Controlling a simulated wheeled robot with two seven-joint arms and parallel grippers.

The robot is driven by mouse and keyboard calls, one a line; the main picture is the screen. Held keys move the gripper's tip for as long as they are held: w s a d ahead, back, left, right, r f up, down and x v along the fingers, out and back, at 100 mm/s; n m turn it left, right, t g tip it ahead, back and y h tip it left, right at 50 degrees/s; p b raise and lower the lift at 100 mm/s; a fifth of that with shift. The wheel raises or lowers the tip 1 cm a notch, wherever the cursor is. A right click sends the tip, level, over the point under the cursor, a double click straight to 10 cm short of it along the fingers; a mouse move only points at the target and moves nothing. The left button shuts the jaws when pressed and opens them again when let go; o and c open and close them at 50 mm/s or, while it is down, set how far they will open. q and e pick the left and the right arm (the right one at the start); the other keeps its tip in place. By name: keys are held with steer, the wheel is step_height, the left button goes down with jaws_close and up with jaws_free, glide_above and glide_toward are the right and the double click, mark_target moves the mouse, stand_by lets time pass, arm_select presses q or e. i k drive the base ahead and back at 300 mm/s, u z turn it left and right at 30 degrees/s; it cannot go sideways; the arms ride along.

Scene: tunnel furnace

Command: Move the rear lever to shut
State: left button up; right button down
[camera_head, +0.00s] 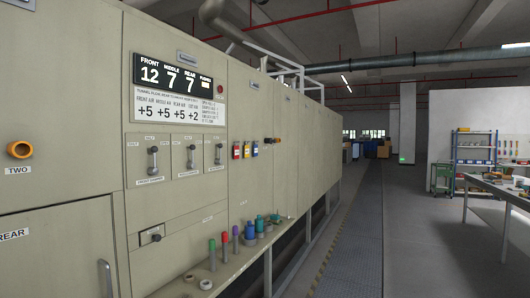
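Three small metal levers sit side by side on the beige furnace panel in the head view. The left one (153,160) is above a plate that seems to read front damper. The middle one (191,156) is beside it. The right one (218,153) is above a plate that seems to read rear damper. Each lever's knob appears near the upper part of its plate. The small markings are too blurred to tell the exact settings. Neither of my grippers is in view.
A display (178,75) above the levers reads front 12, middle 7, rear 7. A door (60,255) labelled rear with a handle (105,277) is at lower left. Several coloured handles (225,243) stand on a ledge below. The aisle (352,235) at right is clear; a workbench (500,190) stands beyond.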

mark_target(217, 161)
steer(key=z, duration=0.85)
steer(key=i, duration=1.25)
steer(key=z, duration=0.55)
steer(key=i, duration=1.3)
steer(key=u, duration=1.4)
steer(key=i, duration=1)
steer(key=u, duration=1.1)
